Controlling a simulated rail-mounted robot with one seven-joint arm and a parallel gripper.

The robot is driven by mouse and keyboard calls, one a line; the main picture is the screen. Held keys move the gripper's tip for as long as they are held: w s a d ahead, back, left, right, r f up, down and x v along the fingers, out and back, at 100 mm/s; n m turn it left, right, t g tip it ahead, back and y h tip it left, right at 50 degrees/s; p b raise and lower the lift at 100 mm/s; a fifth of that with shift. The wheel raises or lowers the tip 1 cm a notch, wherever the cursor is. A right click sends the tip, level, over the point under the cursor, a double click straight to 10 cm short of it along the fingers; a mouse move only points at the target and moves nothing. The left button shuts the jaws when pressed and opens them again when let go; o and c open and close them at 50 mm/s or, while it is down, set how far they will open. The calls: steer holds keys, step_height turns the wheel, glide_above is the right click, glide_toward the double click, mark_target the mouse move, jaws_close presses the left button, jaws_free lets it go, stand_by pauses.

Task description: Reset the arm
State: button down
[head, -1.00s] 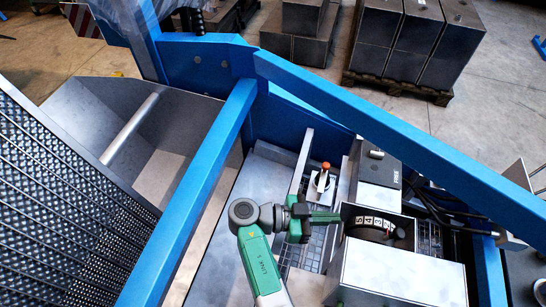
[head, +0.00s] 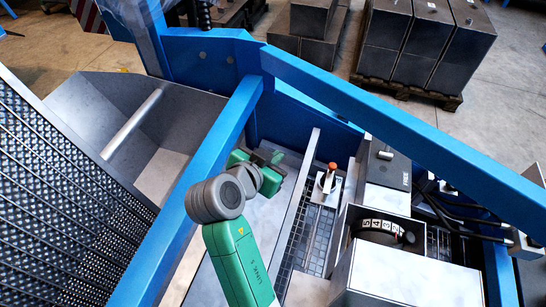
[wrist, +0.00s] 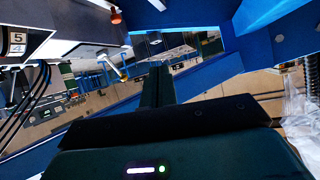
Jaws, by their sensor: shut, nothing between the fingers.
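My green and grey arm reaches up from the bottom of the head view. My gripper (head: 277,158) is over the grey panel beside the slanted blue beam, partly hidden behind my own wrist. In the wrist view my gripper's dark fingers (wrist: 157,84) stand together as one upright shape, shut and empty. They touch nothing that I can make out.
A numbered dial (head: 382,228) in a metal housing and an orange-tipped lever (head: 331,169) are to the right. Blue beams (head: 400,125) cross above and beside the arm. A perforated sieve (head: 60,190) and a grey chute (head: 105,105) lie left. Metal blocks (head: 428,40) stand on a pallet behind.

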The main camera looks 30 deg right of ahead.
steer(key=shift+w+a+r, duration=0.1)
steer(key=shift+a+r, duration=0.05)
steer(key=shift+r, duration=0.1)
steer(key=a+r+n+t+y+p, duration=0.15)
steer(key=a+r+t, duration=0.25)
steer(key=r, duration=0.5)
steer(key=a+r+n+t+y+p, duration=0.1)
steer(key=a+r+n+t+p, duration=0.25)
steer(key=r, duration=0.65)
steer(key=a+r+n+t+y+p, duration=0.1)
steer(key=a+r+n+t+y, duration=0.1)
steer(key=a+r+t, duration=0.5)
steer(key=s+a+r+n+t+y+p, duration=0.2)
steer(key=s+a+r, duration=0.15)
steer(key=r, duration=0.55)
steer(key=s+a+r+n+t+y+p, duration=0.25)
steer(key=s+r, duration=0.25)
steer(key=r, duration=0.3)
steer(key=s+a+r+n+t+y+p, duration=0.1)
steer(key=s+a+r+n+y+p, duration=0.2)
steer(key=r, duration=0.6)
step_height(320, 180, up, 34)
steer(key=p, duration=3.3)
steer(key=shift+s+a+f, duration=0.15)
steer(key=shift+s, duration=0.2)
